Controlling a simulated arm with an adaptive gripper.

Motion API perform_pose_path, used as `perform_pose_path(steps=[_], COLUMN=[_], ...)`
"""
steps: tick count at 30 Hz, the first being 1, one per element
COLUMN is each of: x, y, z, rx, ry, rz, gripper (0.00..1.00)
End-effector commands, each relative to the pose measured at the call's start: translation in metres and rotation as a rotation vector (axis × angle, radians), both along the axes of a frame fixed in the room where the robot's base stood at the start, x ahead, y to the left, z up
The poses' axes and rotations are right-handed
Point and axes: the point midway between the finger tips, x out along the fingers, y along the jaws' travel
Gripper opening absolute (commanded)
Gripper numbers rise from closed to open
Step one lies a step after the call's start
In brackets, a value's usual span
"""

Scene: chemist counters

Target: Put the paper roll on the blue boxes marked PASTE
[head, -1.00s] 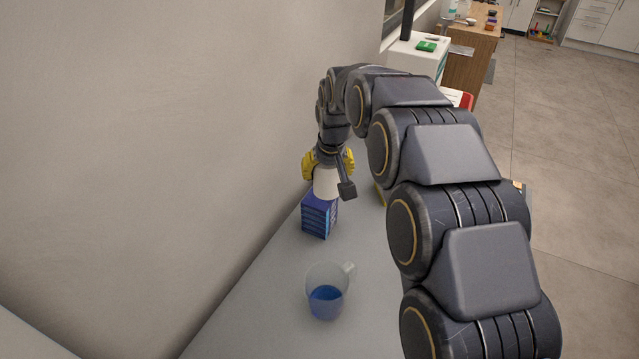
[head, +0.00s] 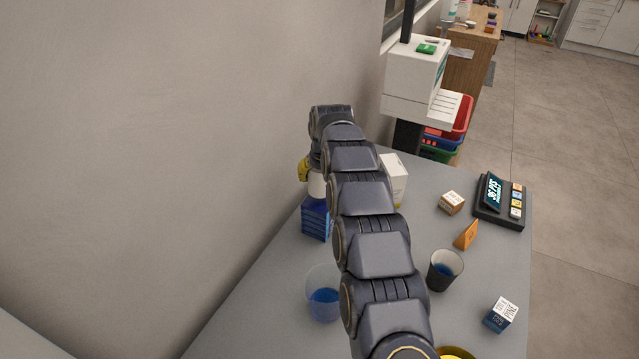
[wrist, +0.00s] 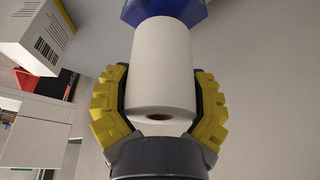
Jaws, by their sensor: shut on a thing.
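The white paper roll (wrist: 162,65) is between the two yellow finger pads of my gripper (wrist: 160,105) in the wrist view, and both pads press on its sides. In the head view the roll (head: 316,185) shows as a small white patch, mostly hidden behind my arm. The blue boxes (head: 315,220) form a stack by the wall, right below the roll. A blue face of them (wrist: 163,10) shows at the roll's far end in the wrist view. The roll's end looks at or very near the boxes; I cannot tell whether they touch.
A measuring cup with blue liquid (head: 323,293) stands in front of the stack. A dark cup (head: 444,270), a small box (head: 500,315), an orange wedge (head: 466,235), a cardboard cube (head: 451,203), a keypad device (head: 499,201) and a white box (head: 393,178) stand to the right.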

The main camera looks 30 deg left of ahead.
Motion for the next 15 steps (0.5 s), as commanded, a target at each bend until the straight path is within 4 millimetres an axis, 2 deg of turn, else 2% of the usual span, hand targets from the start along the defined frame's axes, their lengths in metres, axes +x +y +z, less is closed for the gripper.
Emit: perform_pose_path(steps=[1,4,15], x=[-0.002,-0.002,-0.001], y=[-0.001,-0.001,-0.002], z=[-0.011,-0.027,-0.031], rx=[-0.005,-0.008,-0.005], ry=[0.006,0.009,0.005], rz=[0.001,0.002,0.000], gripper=[0.29,0.29,0.29])
